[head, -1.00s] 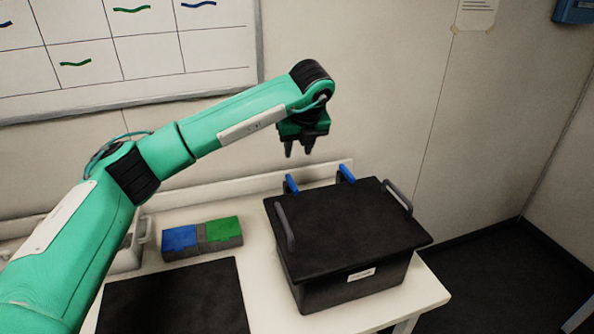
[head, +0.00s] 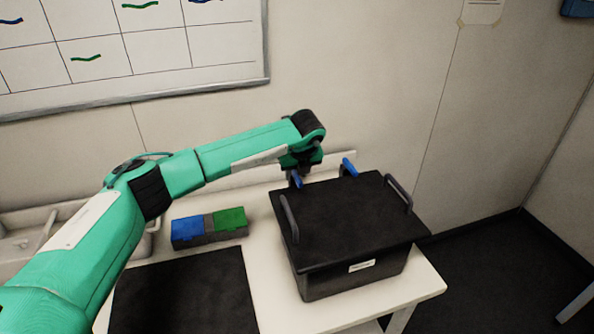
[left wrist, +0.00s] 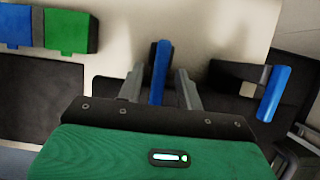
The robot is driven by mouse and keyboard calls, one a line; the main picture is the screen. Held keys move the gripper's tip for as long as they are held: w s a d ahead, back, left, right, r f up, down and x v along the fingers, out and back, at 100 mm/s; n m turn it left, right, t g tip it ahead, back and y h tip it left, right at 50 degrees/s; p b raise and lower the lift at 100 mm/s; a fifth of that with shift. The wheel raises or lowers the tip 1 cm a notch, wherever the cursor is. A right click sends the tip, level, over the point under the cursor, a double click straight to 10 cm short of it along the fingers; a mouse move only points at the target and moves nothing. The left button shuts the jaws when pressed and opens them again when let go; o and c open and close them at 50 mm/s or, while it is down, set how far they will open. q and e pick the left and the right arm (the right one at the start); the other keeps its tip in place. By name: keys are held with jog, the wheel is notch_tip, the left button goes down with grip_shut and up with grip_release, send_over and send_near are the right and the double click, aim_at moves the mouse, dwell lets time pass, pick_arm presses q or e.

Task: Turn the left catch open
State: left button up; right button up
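The black box (head: 352,225) stands on the table with its dark lid on and a small white label on its front. Two blue catches stand up along its back edge. The left catch (head: 295,180) is partly covered by my left gripper (head: 303,170) in the head view. In the left wrist view, the left catch (left wrist: 160,72) stands between the two grey fingers of my left gripper (left wrist: 160,84), with a gap on each side. The gripper is open. The right catch (head: 349,168) is free and also shows in the left wrist view (left wrist: 272,93). My right gripper is out of view.
Grey handles (head: 289,219) rise at the lid's left and right sides. A block with blue and green tops (head: 210,228) and a dark mat (head: 183,295) lie left of the box. A grey container (head: 150,245) is behind my left arm. The wall rises close behind the table.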

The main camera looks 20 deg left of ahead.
pick_arm(q)
jog(key=shift+c, duration=0.3)
grip_shut()
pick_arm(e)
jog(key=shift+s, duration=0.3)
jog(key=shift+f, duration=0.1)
